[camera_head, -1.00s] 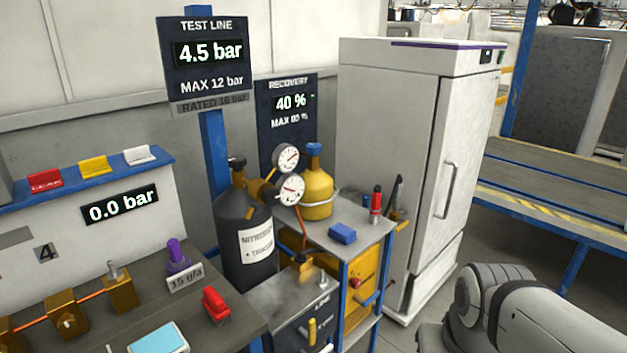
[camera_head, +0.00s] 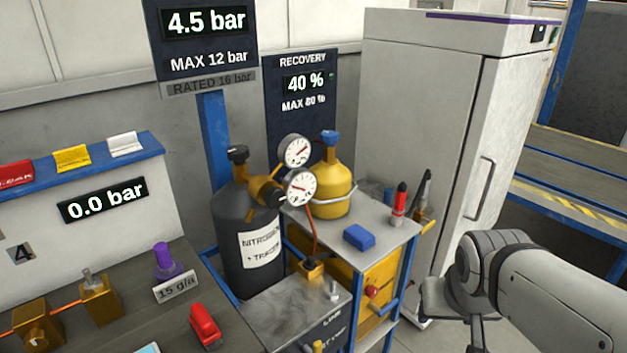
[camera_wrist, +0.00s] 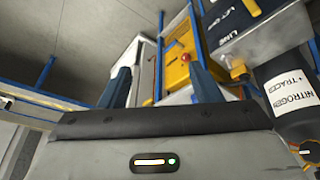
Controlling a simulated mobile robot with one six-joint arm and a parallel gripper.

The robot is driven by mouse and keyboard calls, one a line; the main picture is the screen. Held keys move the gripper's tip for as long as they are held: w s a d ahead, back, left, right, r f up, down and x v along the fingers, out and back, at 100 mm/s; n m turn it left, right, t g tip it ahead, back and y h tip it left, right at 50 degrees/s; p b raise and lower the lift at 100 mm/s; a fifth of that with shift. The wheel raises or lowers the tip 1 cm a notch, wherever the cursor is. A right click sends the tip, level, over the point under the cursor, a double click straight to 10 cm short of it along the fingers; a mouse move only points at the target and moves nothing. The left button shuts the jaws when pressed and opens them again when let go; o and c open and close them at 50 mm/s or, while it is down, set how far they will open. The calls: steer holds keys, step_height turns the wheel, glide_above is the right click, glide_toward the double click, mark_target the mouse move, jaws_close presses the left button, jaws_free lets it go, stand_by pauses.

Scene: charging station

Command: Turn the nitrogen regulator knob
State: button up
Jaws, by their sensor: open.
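The black nitrogen cylinder (camera_head: 237,218) stands upright left of centre in the head view, with a dark valve cap (camera_head: 237,153) on top. Its brass regulator (camera_head: 262,187) carries two round white gauges, the upper one (camera_head: 296,151) and the lower one (camera_head: 301,188). The wrist view is upside down and shows the cylinder (camera_wrist: 290,92) at the right edge. My gripper (camera_wrist: 162,85) is open and empty there, its two blue-grey fingers apart, away from the cylinder. My arm shows at lower right in the head view.
A yellow recovery bottle (camera_head: 335,186) stands right of the gauges on a grey cart (camera_head: 385,236), with a blue block (camera_head: 359,237) and a red-capped tool (camera_head: 400,203). A white cabinet (camera_head: 415,120) stands behind.

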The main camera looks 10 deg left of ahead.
steer(key=shift+o, duration=0.9)
steer(key=w+a+f+n+t+b, duration=0.1)
steer(key=w+a+t+b, duration=0.2)
steer(key=w, duration=0.6)
steer(key=shift+w+n+t+b, duration=0.3)
steer(key=shift+n+t+b, duration=0.1)
steer(key=shift+t, duration=0.1)
steer(key=n+t+y+b, duration=0.3)
steer(key=n+y+b, duration=0.65)
steer(key=y, duration=0.45)
glide_toward(278, 200)
steer(key=x, duration=0.4)
steer(key=shift+n, duration=0.35)
steer(key=x, duration=0.6)
steer(key=shift+w+a, duration=0.1)
steer(key=shift+a, duration=0.05)
steer(key=shift+c, duration=0.2)
steer(key=c, duration=0.9)
